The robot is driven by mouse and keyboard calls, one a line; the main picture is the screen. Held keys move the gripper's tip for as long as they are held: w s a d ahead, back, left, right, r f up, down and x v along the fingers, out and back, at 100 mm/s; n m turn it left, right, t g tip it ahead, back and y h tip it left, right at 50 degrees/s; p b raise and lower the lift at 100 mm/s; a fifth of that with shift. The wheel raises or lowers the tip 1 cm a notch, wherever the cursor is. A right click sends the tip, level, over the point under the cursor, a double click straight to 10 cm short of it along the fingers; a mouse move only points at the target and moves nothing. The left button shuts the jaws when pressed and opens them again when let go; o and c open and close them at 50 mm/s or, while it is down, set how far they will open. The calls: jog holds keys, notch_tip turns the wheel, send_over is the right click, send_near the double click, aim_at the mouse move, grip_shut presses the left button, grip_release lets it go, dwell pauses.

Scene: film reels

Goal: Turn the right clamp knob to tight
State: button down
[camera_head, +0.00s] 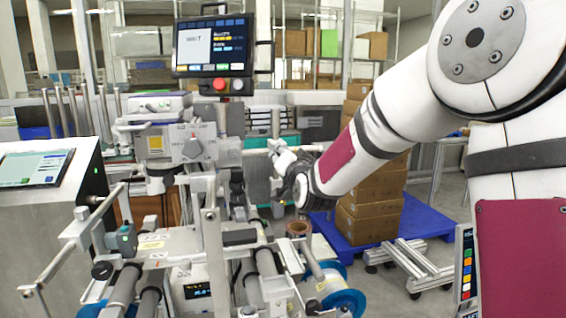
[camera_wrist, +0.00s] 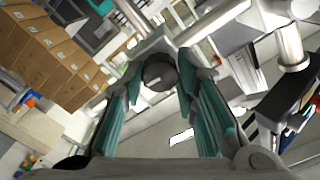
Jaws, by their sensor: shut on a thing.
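The right clamp knob (camera_wrist: 160,73) is a dark round knob with a pale pointer mark on its face, below a light metal bar in the wrist view. My gripper (camera_wrist: 158,82) has its teal-padded fingers on either side of the knob, closed on it. In the head view my gripper (camera_head: 282,172) is at the right end of the machine's horizontal bar, beside a white fitting (camera_head: 283,156). The knob itself is hidden there by the gripper. I cannot read any tight or loose marking.
The film machine (camera_head: 193,148) fills the middle, with rollers and a blue-rimmed reel (camera_head: 345,303) below my gripper. A screen (camera_head: 214,45) with a red button stands above. Stacked cartons (camera_head: 368,222) rest on a blue pallet (camera_head: 425,218) behind my arm. A console (camera_head: 45,185) stands left.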

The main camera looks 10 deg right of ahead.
jog(key=m+b, duration=0.1)
jog(key=m, duration=0.4)
dwell(0.6)
jog(key=c, duration=1.2)
grip_release()
jog(key=shift+c, duration=0.2)
jog(key=s, duration=1.2)
